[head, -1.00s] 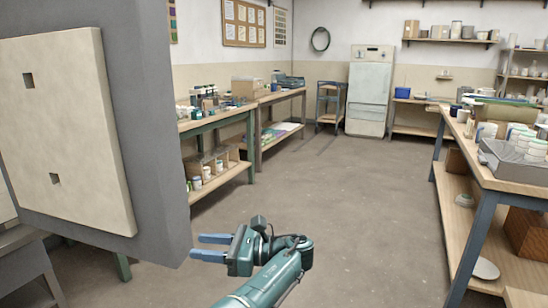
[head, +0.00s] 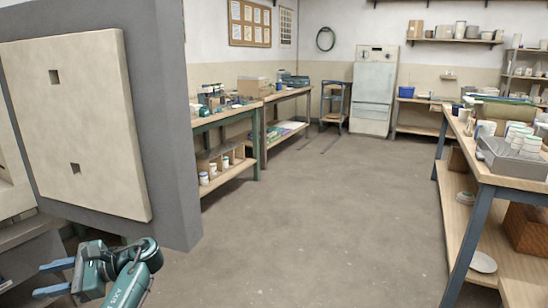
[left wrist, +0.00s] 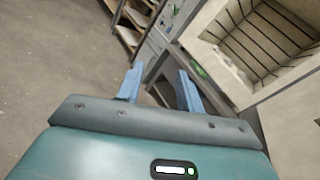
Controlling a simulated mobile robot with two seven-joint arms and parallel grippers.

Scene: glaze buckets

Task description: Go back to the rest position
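My left gripper (head: 57,278) is at the lower left of the head view, below the large pale panel. Its two blue fingers point left and stand apart, with nothing between them. The left wrist view also shows the open fingers (left wrist: 158,88) with empty space between them. My right gripper is in neither view.
A pale square panel (head: 100,125) on a grey wall (head: 165,150) stands close at the left. Workbenches with jars (head: 225,120) line the left back. A wooden table (head: 515,185) with cups and a grey tray (head: 512,160) stands at the right. The middle floor (head: 310,220) is clear.

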